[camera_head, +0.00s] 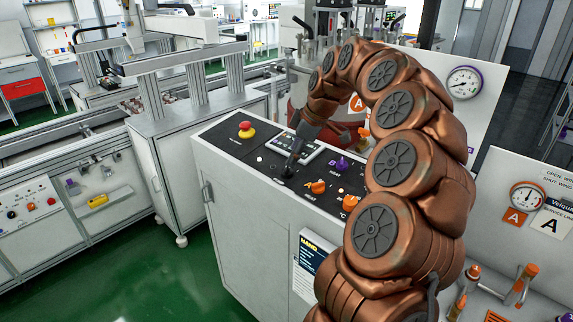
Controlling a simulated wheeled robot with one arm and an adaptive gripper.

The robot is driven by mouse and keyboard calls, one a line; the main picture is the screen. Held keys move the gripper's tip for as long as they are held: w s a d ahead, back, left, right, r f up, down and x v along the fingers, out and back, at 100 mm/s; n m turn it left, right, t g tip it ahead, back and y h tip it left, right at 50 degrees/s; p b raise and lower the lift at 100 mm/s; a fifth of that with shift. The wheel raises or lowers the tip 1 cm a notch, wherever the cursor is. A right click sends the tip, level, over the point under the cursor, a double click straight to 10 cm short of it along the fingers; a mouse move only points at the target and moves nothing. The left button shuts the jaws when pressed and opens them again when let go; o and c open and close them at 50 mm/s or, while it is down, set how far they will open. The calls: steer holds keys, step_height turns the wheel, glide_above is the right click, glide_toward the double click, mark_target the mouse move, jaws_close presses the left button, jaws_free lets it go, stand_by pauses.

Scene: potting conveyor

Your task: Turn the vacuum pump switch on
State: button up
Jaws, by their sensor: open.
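The control panel (237,146) is the black top of a white cabinet in the middle of the view. A small dark switch (284,172) sits on it near its front edge; I cannot read its label, so I cannot tell if it is the vacuum pump switch or how it is set. My gripper (290,161) points down over the panel at this dark switch, its fingers narrow and dark. It holds nothing that I can see. Whether the fingertips touch the switch cannot be told. My copper arm arches over the panel's right part and hides some of it.
A red emergency button (246,131) on a yellow base is at the panel's left. A display (296,148), a purple knob (342,162) and orange knobs (318,187) lie close to my gripper. A gauge (464,82) is behind my arm. The green floor (160,270) is clear at left.

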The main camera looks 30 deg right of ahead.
mark_target(287, 168)
steer(key=shift+p+x, duration=1)
steer(key=shift+x, duration=2)
steer(key=c, duration=1.1)
steer(key=shift+d, duration=0.1)
steer(key=shift+c, duration=0.3)
